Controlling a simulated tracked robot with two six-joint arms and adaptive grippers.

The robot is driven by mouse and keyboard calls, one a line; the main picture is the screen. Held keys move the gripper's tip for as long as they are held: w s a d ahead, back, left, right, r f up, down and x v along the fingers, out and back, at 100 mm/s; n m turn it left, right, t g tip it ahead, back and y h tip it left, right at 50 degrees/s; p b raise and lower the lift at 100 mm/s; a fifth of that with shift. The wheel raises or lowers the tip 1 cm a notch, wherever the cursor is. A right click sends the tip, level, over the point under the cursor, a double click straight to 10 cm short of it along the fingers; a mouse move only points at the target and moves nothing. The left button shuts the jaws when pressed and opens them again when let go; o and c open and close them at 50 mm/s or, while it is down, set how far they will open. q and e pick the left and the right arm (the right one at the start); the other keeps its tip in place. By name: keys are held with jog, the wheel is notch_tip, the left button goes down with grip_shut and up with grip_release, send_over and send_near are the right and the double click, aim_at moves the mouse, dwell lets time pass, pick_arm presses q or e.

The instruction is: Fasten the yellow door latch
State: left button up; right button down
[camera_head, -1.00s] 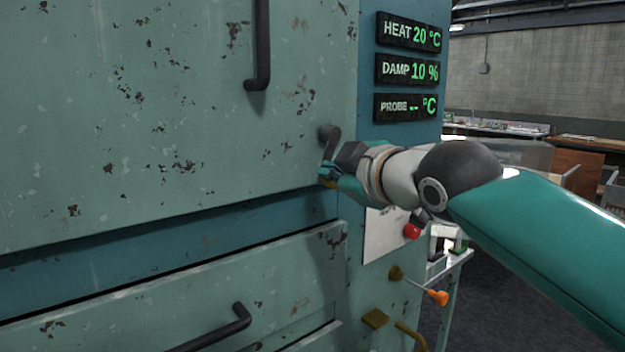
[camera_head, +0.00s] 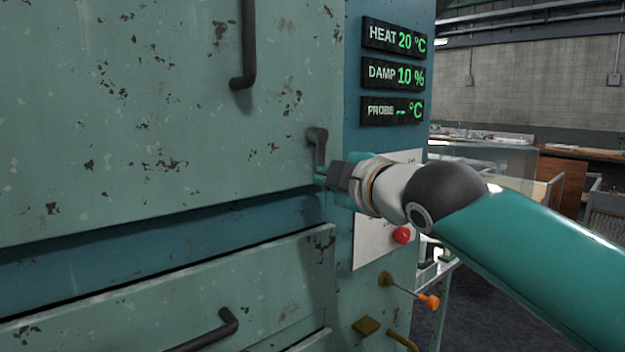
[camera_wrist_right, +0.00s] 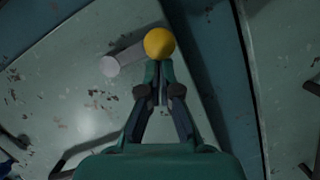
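The door latch is a dark lever (camera_head: 318,147) at the lower right corner of the large green door (camera_head: 150,120). It hangs down from its pivot in the head view. Its yellow ball knob (camera_wrist_right: 159,43) and grey rod (camera_wrist_right: 122,60) show in the right wrist view. My right gripper (camera_head: 325,177) is at the lower end of the lever. In the right wrist view its fingers (camera_wrist_right: 159,72) are close together, with the tips at the lower edge of the knob. The knob is not between them, and I cannot tell if they touch it. My left gripper is out of view.
A black door handle (camera_head: 246,50) is left of the latch. A drawer (camera_head: 270,280) with a dark handle is below. Right of the door are readouts (camera_head: 393,73), a red button (camera_head: 402,235) and an orange-tipped lever (camera_head: 428,301). Open room lies at right.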

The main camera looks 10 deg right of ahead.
jog(key=s+r+b, duration=0.2)
jog(key=s+r, duration=0.1)
jog(key=s, duration=0.8)
jog(key=shift+a, duration=0.35)
jog(key=shift+d, duration=0.1)
